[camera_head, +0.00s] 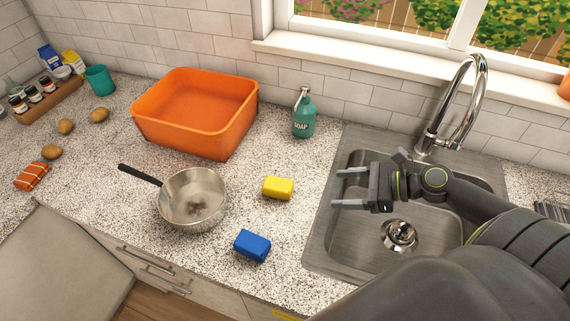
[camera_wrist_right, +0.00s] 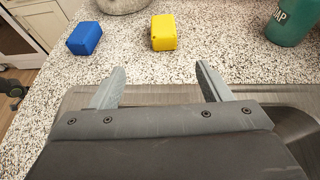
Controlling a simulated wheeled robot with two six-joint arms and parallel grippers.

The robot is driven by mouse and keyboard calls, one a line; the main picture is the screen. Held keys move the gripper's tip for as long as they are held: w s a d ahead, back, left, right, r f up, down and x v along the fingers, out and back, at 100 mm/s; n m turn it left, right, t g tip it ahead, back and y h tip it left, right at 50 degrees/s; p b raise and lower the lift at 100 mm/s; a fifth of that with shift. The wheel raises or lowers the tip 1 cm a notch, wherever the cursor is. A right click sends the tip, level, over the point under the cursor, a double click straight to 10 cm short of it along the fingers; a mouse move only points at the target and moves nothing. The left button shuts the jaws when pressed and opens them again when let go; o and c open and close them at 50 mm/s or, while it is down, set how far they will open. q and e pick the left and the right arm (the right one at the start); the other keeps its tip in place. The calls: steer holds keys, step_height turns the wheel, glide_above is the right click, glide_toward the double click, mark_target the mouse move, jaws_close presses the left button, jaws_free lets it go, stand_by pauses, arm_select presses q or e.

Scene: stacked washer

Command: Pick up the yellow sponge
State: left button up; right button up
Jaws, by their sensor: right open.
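The yellow sponge (camera_head: 278,188) lies on the speckled counter, between the saucepan and the sink. It also shows in the right wrist view (camera_wrist_right: 164,32), ahead of the fingers and between their lines. My right gripper (camera_head: 336,188) is open and empty over the left part of the sink, to the right of the sponge and apart from it. Its two fingers (camera_wrist_right: 160,85) are spread wide in the right wrist view. My left gripper is not in view.
A blue sponge (camera_head: 252,245) lies nearer the counter's front edge. A saucepan (camera_head: 192,199) stands left of the yellow sponge. A green soap bottle (camera_head: 303,117) and an orange tub (camera_head: 196,112) stand behind. The sink (camera_head: 345,240) and tall faucet (camera_head: 432,140) are at right.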

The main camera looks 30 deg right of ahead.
mark_target(289, 186)
steer(key=x, duration=0.3)
steer(key=shift+w+a+r+p, duration=0.15)
steer(key=shift+a+r+p, duration=0.1)
steer(key=shift+a+p, duration=0.1)
steer(key=p+x, duration=0.1)
steer(key=x, duration=0.6)
steer(key=shift+w+a+f+p, duration=0.1)
steer(key=shift+w+f+p, duration=0.1)
steer(key=shift+w+p, duration=0.15)
steer(key=shift+w+a+f, duration=0.25)
steer(key=shift+w+a, duration=0.05)
steer(key=x, duration=0.2)
steer(key=p+x, duration=0.1)
steer(key=x, duration=0.1)
steer(key=shift+w+r+p, duration=0.1)
steer(key=shift+w+p, duration=0.2)
steer(key=shift+w, duration=0.2)
steer(key=shift+w+a, duration=0.2)
steer(key=shift+a, duration=0.05)
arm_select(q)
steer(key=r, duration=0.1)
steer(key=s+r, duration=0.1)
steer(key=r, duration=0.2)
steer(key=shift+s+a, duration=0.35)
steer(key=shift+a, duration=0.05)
arm_select(e)
steer(key=c, duration=1)
